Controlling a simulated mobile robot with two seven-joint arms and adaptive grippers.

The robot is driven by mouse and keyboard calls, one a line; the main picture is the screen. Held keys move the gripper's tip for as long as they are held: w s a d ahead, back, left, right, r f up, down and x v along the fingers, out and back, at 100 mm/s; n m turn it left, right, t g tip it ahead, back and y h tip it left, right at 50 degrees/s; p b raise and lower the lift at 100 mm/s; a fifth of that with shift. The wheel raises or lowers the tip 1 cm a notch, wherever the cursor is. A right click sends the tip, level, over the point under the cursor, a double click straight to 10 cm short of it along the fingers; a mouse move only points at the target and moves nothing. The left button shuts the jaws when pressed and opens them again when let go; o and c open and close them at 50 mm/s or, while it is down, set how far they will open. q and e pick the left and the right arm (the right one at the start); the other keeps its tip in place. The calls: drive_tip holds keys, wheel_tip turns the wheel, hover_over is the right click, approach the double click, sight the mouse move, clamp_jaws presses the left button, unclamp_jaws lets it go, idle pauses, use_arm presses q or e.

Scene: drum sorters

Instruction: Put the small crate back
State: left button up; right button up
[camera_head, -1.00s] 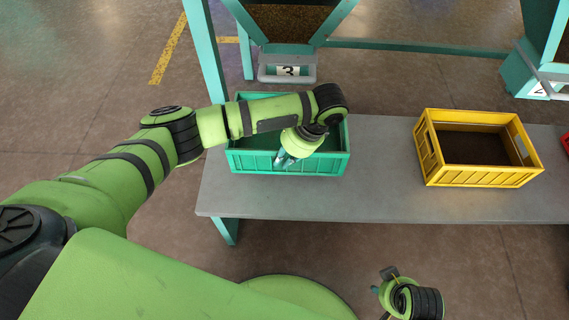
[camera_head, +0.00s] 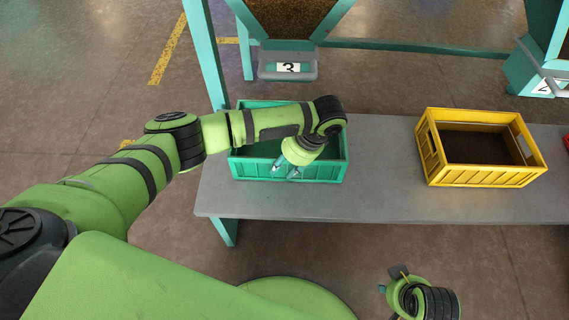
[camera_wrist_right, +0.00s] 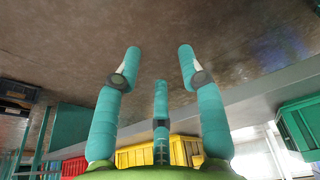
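A green crate (camera_head: 325,172) stands on the grey table (camera_head: 385,200) at its left end, below the chute marked 3. My left gripper (camera_head: 285,170) is at the crate's front wall, with its fingers spread apart near the rim. Whether a finger touches the wall cannot be told. My left forearm and wrist hide part of the crate's inside and back rim. My right gripper (camera_wrist_right: 155,70) is open and empty, its fingers wide apart over the floor. It also shows at the bottom right of the head view, well away from the table.
A yellow crate (camera_head: 480,178) with a dark inside stands farther right on the table. Part of a red crate (camera_head: 566,142) shows at the right edge. The table between green and yellow crates is clear. Hoppers with chutes marked 3 (camera_head: 288,68) and 2 (camera_head: 543,88) stand behind.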

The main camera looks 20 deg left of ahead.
use_arm(q)
drive_tip(key=shift+d+r, duration=0.15)
drive_tip(key=shift+r, duration=0.35)
drive_tip(key=w+d+r, duration=0.2)
drive_tip(key=w+d, duration=0.1)
drive_tip(key=d, duration=0.9)
drive_tip(key=shift+d, duration=0.25)
use_arm(e)
drive_tip(key=shift+r, duration=0.35)
use_arm(q)
drive_tip(key=shift+w, duration=0.1)
drive_tip(key=shift+r, duration=0.2)
